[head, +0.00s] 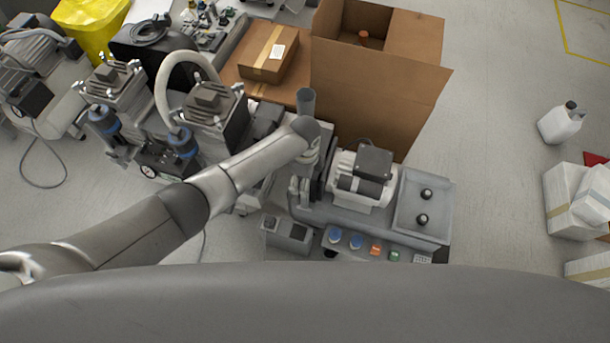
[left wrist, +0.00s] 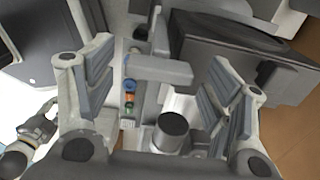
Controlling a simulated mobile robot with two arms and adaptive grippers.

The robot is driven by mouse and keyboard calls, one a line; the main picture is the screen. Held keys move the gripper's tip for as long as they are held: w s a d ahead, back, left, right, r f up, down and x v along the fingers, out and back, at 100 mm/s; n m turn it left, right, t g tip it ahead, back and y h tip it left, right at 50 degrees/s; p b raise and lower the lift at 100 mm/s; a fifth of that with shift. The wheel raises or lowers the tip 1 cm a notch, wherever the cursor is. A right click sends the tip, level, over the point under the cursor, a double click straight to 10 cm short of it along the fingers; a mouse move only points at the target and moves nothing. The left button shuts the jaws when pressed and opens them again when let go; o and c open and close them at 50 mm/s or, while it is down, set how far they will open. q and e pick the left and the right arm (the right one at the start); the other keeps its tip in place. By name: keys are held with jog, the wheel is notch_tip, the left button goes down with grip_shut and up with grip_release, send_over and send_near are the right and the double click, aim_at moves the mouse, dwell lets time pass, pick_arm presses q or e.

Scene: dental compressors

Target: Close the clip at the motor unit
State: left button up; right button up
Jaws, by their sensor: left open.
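The motor unit (head: 362,188), with a white body and a dark grey box on top, sits on a grey bench right of my left gripper. My left gripper (head: 303,192) points down at the unit's left side, partly hidden by my wrist. In the left wrist view my left gripper (left wrist: 160,75) is open, its padded fingers apart. A grey bar with an upright arm (left wrist: 158,69) shows between the fingers; it may be the clip, but I cannot tell for sure. A dark round cylinder end (left wrist: 172,124) lies below it. I cannot tell whether the fingers touch anything.
The bench front carries blue, orange and green buttons (head: 375,250). A tall open cardboard box (head: 375,80) stands close behind. Compressors with blue filters (head: 180,140) stand left.

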pick_arm(q)
notch_tip(320, 180, up, 12)
dwell(0.7)
dwell(0.4)
